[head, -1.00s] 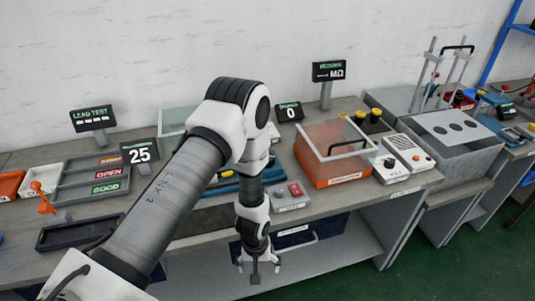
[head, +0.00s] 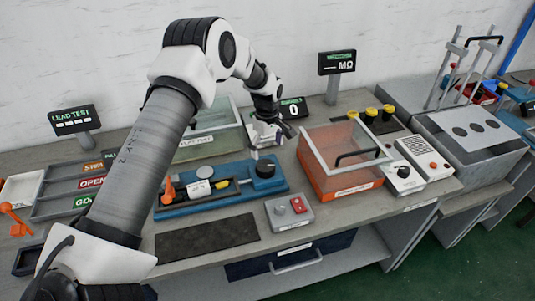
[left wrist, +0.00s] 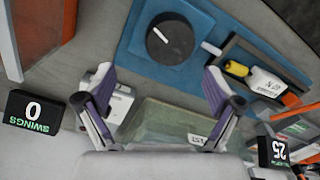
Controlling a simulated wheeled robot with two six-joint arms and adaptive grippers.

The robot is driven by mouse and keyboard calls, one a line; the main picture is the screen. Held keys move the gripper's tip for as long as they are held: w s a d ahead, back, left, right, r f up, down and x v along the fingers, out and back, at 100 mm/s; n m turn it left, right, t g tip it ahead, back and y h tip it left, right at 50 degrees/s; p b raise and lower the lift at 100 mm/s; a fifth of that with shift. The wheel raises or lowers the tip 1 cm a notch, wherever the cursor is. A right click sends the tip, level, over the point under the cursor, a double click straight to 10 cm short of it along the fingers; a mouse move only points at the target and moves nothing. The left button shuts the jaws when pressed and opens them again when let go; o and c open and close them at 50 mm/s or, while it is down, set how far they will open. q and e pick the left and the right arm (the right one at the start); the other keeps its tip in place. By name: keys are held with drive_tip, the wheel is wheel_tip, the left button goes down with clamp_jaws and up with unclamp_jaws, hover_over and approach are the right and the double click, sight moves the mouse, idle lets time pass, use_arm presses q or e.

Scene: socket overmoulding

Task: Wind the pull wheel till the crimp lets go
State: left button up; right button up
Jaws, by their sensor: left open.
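The pull wheel looks to be the round black knob (head: 264,169) on the right end of the blue fixture (head: 180,211). In the left wrist view the knob (left wrist: 170,38) shows a white pointer line. A white labelled piece (head: 199,188) and a yellow part (head: 220,184) lie in the fixture, left of the knob. They show in the wrist view as a yellow part (left wrist: 236,68) and a labelled piece (left wrist: 265,84). My left gripper (head: 268,141) is open and empty above the knob, apart from it. Its spread fingers (left wrist: 160,74) show in the wrist view. My right gripper is not in view.
A grey box with a red button (head: 290,212) stands in front of the knob. An orange bin with a clear lid (head: 340,185) is to the right. Behind are a greenish clear-walled box (head: 207,147) and a display reading 0 (head: 293,107). A dark mat (head: 207,237) lies bare in front.

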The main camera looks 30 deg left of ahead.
sight(265, 166)
use_arm(q)
drive_tip(key=s, duration=0.1)
drive_tip(key=s+f+p, duration=0.1)
drive_tip(key=shift+s+d+f, duration=0.3)
drive_tip(key=shift+d, duration=0.05)
drive_tip(key=f, duration=0.1)
drive_tip(key=w+f, duration=0.1)
drive_tip(key=f, duration=0.2)
drive_tip(key=shift+w+a+f, duration=0.3)
drive_tip(key=shift+a+f, duration=0.05)
drive_tip(key=shift+s+d+r, duration=0.1)
drive_tip(key=shift+s+r, duration=0.05)
drive_tip(key=shift+s+d+r, duration=0.1)
drive_tip(key=shift+s+r, duration=0.1)
drive_tip(key=shift+c, duration=1.3)
drive_tip(key=shift+r, duration=0.1)
drive_tip(key=c, duration=0.9)
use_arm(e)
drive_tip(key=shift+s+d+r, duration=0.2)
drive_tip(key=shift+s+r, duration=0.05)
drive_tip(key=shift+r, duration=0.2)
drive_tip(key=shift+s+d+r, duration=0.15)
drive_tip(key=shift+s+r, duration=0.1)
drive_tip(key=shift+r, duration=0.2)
